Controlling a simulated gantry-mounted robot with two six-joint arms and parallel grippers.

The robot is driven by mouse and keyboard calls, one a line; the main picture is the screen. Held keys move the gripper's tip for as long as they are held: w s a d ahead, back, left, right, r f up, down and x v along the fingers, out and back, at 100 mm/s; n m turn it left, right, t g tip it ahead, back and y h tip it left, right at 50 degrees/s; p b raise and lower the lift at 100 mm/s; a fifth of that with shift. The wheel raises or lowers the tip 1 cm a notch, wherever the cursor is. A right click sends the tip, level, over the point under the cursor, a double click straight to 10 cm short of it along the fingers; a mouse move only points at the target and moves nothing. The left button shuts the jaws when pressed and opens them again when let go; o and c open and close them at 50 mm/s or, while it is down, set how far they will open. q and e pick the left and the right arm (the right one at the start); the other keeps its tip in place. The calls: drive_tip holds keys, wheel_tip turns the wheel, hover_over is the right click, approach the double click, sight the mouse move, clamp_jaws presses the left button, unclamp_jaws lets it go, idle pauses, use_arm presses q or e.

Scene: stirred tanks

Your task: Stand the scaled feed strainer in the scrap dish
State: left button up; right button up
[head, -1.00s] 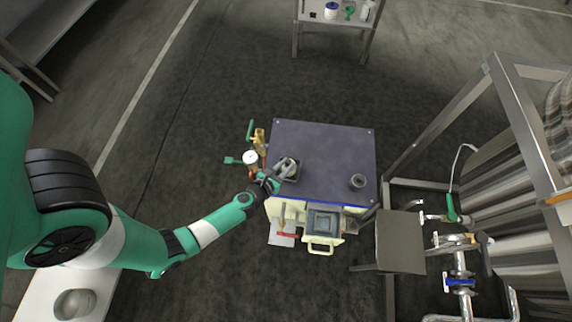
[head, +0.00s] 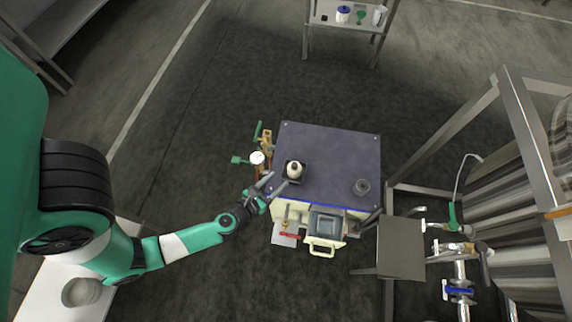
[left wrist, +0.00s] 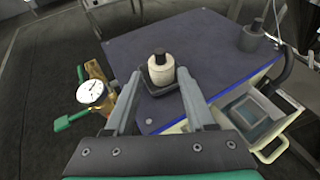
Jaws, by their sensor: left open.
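The scaled feed strainer (head: 294,169), a pale cream cylinder with a dark top, stands upright in the small dark square scrap dish (head: 304,178). The dish sits at the left edge of the dark table top. In the left wrist view the strainer (left wrist: 161,72) is inside the rim of the dish (left wrist: 150,90). My left gripper (head: 275,184) is open and empty, just to the lower left of the dish, with its fingers pointing at it and apart from the strainer. My right gripper is not in view.
A grey cylindrical thing (head: 361,187) stands on the table top (head: 335,150) at the right. A white-faced gauge (head: 257,158) and brass fittings stand along the left edge. A cream box with a handle (head: 321,250) is at the front. The table's middle is clear.

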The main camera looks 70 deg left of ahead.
use_arm(q)
drive_tip(key=shift+v, duration=1.15)
drive_tip(key=shift+w, duration=0.1)
